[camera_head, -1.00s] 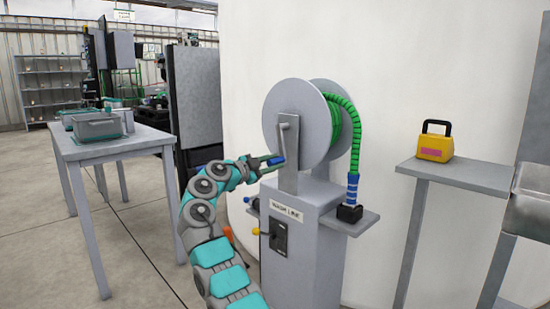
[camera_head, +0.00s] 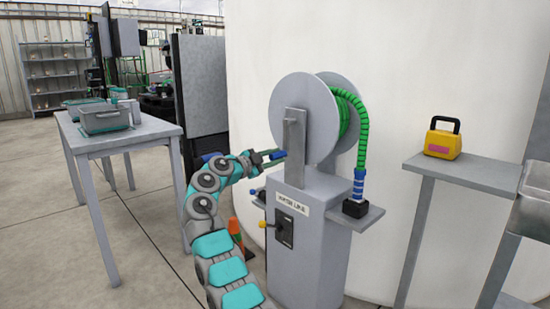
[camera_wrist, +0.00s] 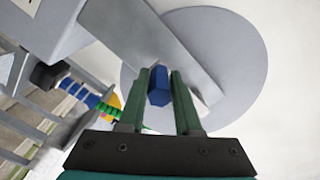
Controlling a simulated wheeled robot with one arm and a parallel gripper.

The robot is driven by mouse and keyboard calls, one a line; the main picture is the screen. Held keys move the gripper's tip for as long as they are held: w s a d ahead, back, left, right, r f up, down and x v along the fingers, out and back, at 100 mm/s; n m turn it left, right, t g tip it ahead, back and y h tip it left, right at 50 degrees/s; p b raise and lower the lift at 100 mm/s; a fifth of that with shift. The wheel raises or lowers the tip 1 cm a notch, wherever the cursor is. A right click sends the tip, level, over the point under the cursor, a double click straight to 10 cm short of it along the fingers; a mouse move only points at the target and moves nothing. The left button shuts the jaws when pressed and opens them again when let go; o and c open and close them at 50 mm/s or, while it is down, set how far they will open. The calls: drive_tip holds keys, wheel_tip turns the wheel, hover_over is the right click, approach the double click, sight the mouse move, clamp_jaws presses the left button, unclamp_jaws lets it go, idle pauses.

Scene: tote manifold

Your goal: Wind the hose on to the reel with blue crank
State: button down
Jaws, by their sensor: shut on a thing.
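The grey hose reel (camera_head: 297,92) stands on a grey pedestal with a label. Green hose (camera_head: 363,128) is on the reel and also hangs in an arc on its right side, down to a blue-banded end (camera_head: 358,182) in a black socket (camera_head: 355,208). The blue crank handle (camera_head: 279,155) is at the reel's left front, low beside the upright post. My gripper (camera_head: 272,157) is shut on it. In the wrist view the blue handle (camera_wrist: 158,88) sits between the two fingers (camera_wrist: 159,98), with the grey disc behind. The crank arm is hard to make out in the head view.
The pedestal front has a yellow-tipped lever (camera_head: 286,243). An orange cone (camera_head: 235,230) stands beside my arm. A yellow case (camera_head: 443,138) sits on a grey table to the right. A table with a grey tote (camera_head: 104,118) is at left. Floor between is open.

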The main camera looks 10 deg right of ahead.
drive_tip(key=c, duration=0.6)
unclamp_jaws()
drive_tip(key=shift+r, duration=0.1)
drive_tip(key=shift+a, duration=0.1)
drive_tip(key=v, duration=0.7)
drive_tip(key=shift+s+a+b, duration=0.25)
drive_tip(key=shift+b, duration=0.1)
